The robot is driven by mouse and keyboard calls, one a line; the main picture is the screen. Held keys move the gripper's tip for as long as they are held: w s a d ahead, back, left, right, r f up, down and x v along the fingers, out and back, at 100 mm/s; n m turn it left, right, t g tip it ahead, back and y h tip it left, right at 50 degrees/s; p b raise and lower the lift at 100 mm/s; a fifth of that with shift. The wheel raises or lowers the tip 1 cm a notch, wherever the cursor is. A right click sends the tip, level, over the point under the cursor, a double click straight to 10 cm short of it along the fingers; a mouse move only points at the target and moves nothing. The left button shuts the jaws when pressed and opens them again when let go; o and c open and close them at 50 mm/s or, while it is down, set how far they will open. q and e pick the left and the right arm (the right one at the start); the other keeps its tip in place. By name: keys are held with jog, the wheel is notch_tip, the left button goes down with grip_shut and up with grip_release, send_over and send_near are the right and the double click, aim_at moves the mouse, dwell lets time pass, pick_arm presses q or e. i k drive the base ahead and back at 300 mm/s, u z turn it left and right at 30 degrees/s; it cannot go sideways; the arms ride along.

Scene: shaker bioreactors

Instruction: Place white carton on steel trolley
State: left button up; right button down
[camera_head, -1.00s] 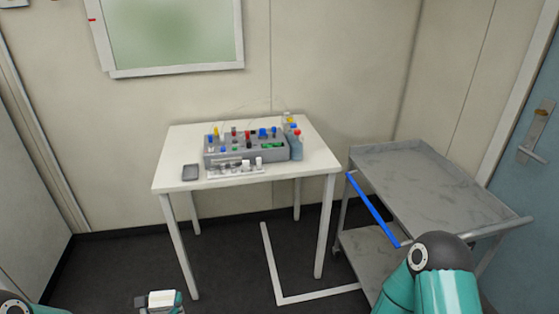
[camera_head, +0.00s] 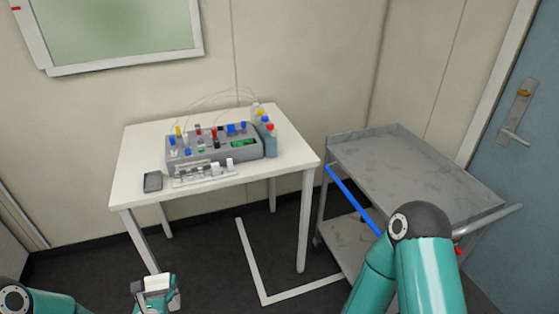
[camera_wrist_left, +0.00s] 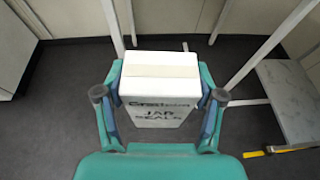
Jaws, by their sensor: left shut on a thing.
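The white carton (camera_wrist_left: 158,88) is between the fingers of my left gripper (camera_wrist_left: 158,105) in the left wrist view, with dark lettering on its near face. My left gripper is shut on it and holds it above the dark floor. In the head view the carton (camera_head: 157,283) and left gripper (camera_head: 156,294) show small at the bottom, left of the trolley and in front of the table. The steel trolley (camera_head: 405,168) stands at the right with a bare upper shelf and a blue bar on its left edge. My right arm covers part of it; the right gripper is out of view.
A white table (camera_head: 135,180) holds a grey bioreactor unit (camera_head: 228,150), several bottles and a small dark tray (camera_head: 153,182). White tape (camera_head: 258,275) marks the floor between table and trolley. A blue door (camera_head: 525,150) is at the right.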

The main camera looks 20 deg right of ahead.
aim_at(421, 197)
jog(key=u, duration=1.9)
jog(key=i, duration=0.1)
jog(key=z, duration=3.05)
